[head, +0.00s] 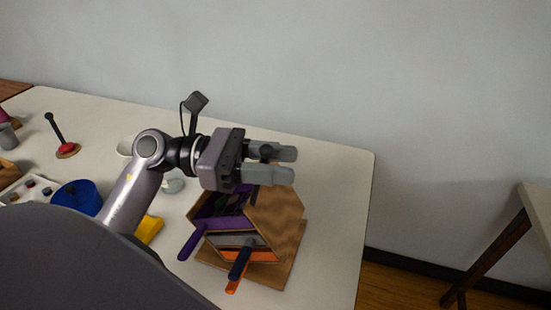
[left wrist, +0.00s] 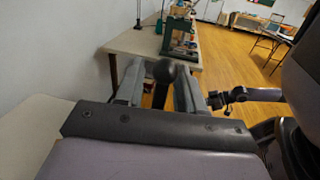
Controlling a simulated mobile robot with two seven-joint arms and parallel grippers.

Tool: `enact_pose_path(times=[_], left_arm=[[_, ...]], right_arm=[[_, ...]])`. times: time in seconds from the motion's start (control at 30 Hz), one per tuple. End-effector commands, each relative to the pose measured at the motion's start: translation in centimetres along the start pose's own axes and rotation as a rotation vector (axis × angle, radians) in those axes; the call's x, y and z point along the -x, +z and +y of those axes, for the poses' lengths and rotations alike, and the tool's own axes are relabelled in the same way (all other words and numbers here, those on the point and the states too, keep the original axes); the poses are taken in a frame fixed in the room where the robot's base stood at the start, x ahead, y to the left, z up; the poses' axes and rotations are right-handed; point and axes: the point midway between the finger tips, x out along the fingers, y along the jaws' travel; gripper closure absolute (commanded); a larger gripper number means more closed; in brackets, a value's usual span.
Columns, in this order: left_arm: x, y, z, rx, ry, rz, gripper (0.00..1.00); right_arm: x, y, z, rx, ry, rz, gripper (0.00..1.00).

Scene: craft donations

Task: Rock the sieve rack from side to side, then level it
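The sieve rack (head: 277,212) is a wooden hexagonal body on a square wooden base (head: 290,262), at the right part of the white table. Purple (head: 192,243), dark blue (head: 240,260) and orange (head: 235,283) handles stick out of its front. My left gripper (head: 280,164) is over its top. Its two grey fingers are apart, on either side of a dark ball knob (head: 266,151). In the left wrist view, the knob (left wrist: 163,70) and its stem stand between the fingers, with slim gaps seen beside the stem. My left forearm hides the table behind it.
A blue round tub (head: 78,196), a yellow item (head: 148,230), a pale paint tray (head: 32,188) and a red-based stamp (head: 67,150) are left of the rack. Table right of it is clear. Another table (left wrist: 150,42) stands beyond in the left wrist view.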

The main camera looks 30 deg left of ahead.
Motion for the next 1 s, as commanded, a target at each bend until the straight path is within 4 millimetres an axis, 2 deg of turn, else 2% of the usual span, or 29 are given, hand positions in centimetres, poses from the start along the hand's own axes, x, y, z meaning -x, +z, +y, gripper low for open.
enact_pose_path(times=[0.07,0.1,0.2,0.4,0.73,1.0], left_arm=[[0.0,0.0,0.0,0.000,0.000,0.000,0.62],[0.0,0.0,0.0,0.000,0.000,0.000,0.69],[0.0,0.0,0.0,0.000,0.000,0.000,1.00],[0.1,-0.1,0.0,0.001,0.000,-0.002,1.00],[1.7,0.1,0.4,0.015,0.005,-0.081,1.00],[2.0,0.7,0.4,0.020,0.005,-0.097,1.00]], right_arm=[[0.0,0.0,0.0,0.000,0.000,0.001,1.00],[0.0,-0.1,0.0,0.000,0.000,0.001,1.00],[-0.1,-0.1,0.0,0.000,0.000,0.002,1.00],[-0.2,0.0,0.0,0.000,0.000,0.003,1.00],[-1.9,2.3,0.0,0.000,0.000,0.003,1.00],[-1.9,2.3,0.0,0.000,0.000,0.003,1.00]])
